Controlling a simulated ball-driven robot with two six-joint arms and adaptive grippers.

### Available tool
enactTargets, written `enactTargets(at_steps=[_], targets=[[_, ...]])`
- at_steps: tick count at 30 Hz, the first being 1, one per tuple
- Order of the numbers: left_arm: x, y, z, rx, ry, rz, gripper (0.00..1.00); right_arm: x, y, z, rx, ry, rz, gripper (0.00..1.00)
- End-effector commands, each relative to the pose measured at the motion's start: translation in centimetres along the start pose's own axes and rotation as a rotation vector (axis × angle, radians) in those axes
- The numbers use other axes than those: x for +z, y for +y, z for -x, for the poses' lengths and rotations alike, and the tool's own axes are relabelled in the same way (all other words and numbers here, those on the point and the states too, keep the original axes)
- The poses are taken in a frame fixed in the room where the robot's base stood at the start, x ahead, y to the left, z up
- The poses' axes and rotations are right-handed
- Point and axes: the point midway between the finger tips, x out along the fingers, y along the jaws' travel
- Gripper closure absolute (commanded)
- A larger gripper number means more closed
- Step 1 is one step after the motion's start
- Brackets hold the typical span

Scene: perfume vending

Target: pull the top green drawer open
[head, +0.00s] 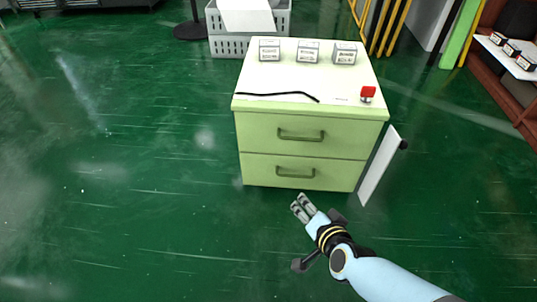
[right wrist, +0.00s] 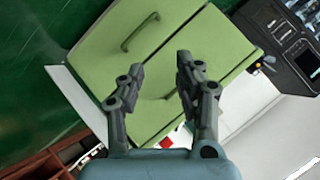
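The green cabinet (head: 255,170) has two drawers, both shut flush. The top drawer (head: 255,133) has a green bar handle (head: 301,137) across its middle. In the right wrist view the cabinet appears rotated, with the lower drawer's handle (right wrist: 140,32) at the upper left. The top drawer's face lies beyond and between my fingers, its handle largely hidden. My right gripper (head: 303,208) is in front of and below the drawers in the head view, apart from them. In the right wrist view its two fingers (right wrist: 161,68) are spread with nothing between them. My left gripper is not in view.
On the white cabinet top stand three small boxes (head: 307,52), a black rod (head: 278,95) and a red item (head: 368,93). A white panel (head: 381,165) leans out at the cabinet's right side. The green floor on the left is clear.

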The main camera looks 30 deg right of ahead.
Motion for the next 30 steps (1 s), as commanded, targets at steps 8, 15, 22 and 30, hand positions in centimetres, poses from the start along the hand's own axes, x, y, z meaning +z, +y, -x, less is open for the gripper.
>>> enactTargets(at_steps=[8, 15, 22, 30], targets=[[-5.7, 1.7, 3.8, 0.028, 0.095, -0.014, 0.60, -5.9, -4.0, -6.9, -0.170, 0.372, -0.635, 0.66], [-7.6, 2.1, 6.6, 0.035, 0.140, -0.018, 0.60, -8.5, -5.0, -7.7, -0.217, 0.468, -0.831, 0.66], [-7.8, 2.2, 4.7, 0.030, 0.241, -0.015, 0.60, -10.1, -5.1, -10.5, -0.221, 0.470, -0.835, 0.66], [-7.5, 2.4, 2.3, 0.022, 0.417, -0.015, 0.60, -12.3, -5.1, -14.7, -0.218, 0.469, -0.832, 0.66]])
